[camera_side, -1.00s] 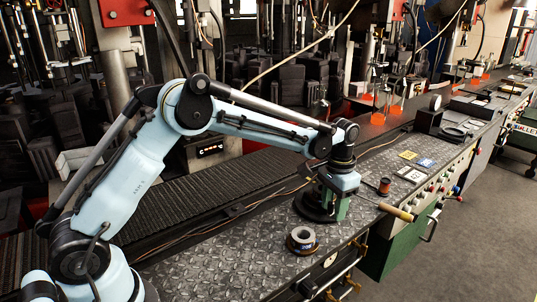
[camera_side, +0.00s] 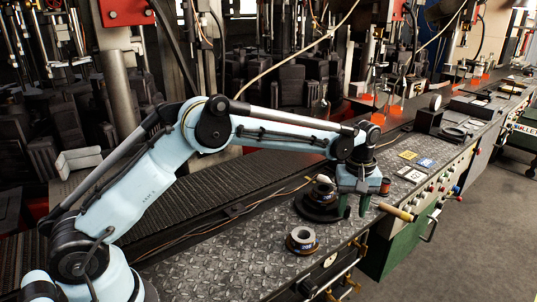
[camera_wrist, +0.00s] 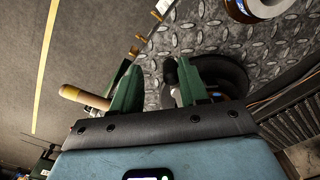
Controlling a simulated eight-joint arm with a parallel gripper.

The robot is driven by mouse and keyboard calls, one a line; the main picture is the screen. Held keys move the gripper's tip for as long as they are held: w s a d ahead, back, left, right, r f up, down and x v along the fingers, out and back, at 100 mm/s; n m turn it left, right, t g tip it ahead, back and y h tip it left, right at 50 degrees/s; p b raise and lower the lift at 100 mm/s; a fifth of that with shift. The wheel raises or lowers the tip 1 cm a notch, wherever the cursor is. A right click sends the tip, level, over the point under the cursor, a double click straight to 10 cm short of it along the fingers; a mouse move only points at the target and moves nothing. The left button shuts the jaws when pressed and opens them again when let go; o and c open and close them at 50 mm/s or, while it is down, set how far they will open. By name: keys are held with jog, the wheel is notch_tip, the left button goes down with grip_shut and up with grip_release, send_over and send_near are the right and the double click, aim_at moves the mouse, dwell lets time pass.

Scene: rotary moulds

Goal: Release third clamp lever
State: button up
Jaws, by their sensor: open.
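My gripper (camera_side: 355,213) has two green fingers pointing down at the right side of a black round fixture (camera_side: 314,210) on the bench. The fixture also shows in the wrist view (camera_wrist: 228,72), partly behind the right finger. In the wrist view my gripper (camera_wrist: 155,75) is open. A short dark lever-like piece (camera_wrist: 170,72) shows between the fingers, close to the right one; I cannot tell whether they touch. Which piece is the third clamp lever is not clear. Small brass fittings (camera_side: 343,287) sit along the bench's front edge.
A ring-shaped part (camera_side: 301,240) with a label lies on the patterned metal bench top (camera_side: 215,268). A wooden-handled tool (camera_side: 398,212) lies by the front edge, close to my gripper. A dark conveyor strip (camera_side: 215,190) runs behind. The floor at right is clear.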

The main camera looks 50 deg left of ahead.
jog(key=n, duration=0.1)
jog(key=w+n, duration=0.1)
jog(key=n, duration=0.1)
jog(key=shift+w+d, duration=0.1)
jog(key=shift+w, duration=0.05)
notch_tip(320, 180, up, 13)
jog(key=shift+s+a+r+m+t, duration=1.1)
jog(key=shift+s+a+r+m, duration=0.55)
jog(key=shift+s+r, duration=0.95)
jog(key=s+a+f+m+t, duration=0.2)
jog(key=s+f+m, duration=0.2)
jog(key=s, duration=0.6)
jog(key=s+a+f+m+t, duration=0.2)
jog(key=s+f+m+t, duration=0.1)
jog(key=s, duration=0.7)
jog(key=shift+s+a+f+m, duration=0.4)
jog(key=shift+f+m, duration=0.3)
jog(key=shift+m, duration=0.45)
